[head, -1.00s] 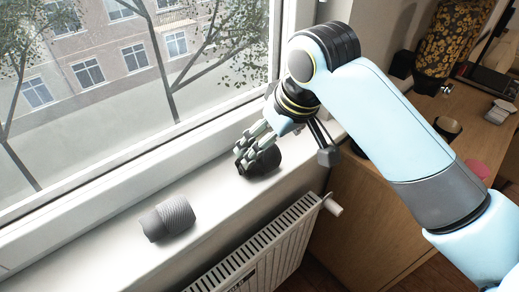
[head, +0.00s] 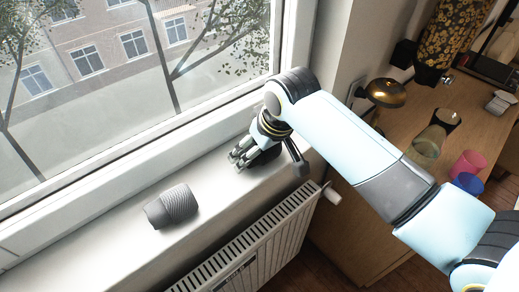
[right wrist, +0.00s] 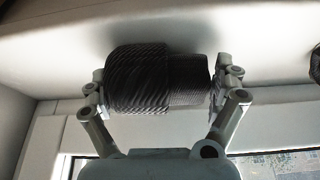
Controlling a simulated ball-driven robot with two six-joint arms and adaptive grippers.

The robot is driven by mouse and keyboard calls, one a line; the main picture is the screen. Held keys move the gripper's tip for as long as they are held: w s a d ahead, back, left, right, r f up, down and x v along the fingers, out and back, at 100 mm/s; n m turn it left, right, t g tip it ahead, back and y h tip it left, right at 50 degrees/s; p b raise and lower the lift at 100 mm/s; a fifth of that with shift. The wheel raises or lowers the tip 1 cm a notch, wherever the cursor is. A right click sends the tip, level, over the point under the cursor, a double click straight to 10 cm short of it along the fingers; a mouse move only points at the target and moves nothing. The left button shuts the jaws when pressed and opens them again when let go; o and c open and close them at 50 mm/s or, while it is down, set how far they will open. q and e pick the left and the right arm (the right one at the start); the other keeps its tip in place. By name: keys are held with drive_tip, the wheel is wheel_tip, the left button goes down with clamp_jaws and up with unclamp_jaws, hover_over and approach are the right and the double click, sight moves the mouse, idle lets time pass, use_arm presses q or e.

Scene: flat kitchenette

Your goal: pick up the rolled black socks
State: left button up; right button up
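The rolled black socks (right wrist: 150,78) are a dark ribbed roll in the middle of the right wrist view, lying between the two fingers of my right gripper (right wrist: 160,88). The finger pads sit against both ends of the roll, with no clear gap. In the head view my right gripper (head: 243,157) is low over the windowsill near its right end, and its fingers and wrist hide most of the black socks. I cannot tell whether the roll still touches the sill. My left gripper is not in view.
A grey ribbed roll (head: 172,207) lies on the windowsill (head: 95,247), left of my right gripper. A radiator (head: 255,240) is below the sill. On the wooden cabinet at right stand a gold lamp (head: 386,93), a pink cup (head: 468,162) and a blue cup (head: 467,183).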

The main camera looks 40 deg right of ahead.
drive_tip(key=c, duration=0.8)
drive_tip(key=shift+r, duration=0.1)
